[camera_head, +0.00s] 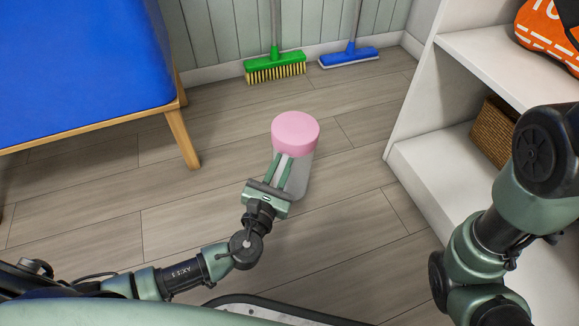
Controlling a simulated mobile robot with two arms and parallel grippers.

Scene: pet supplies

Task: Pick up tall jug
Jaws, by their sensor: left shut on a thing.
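The tall jug (300,178) has a pale, see-through body and a round pink lid (295,132). It shows in the middle of the head view and looks upright. My left gripper (284,168) is shut on the jug, its green fingers against the near side of the body just below the lid. Whether the jug's base touches the floor cannot be told. My right arm comes in at the right edge, and its gripper is out of the picture.
A blue-covered piece of furniture (80,60) with wooden legs stands at the left. A green brush (275,66) and a blue brush (348,56) lean by the back wall. White shelves (445,165) with a wicker basket (494,132) stand at the right. The floor (175,215) between is clear.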

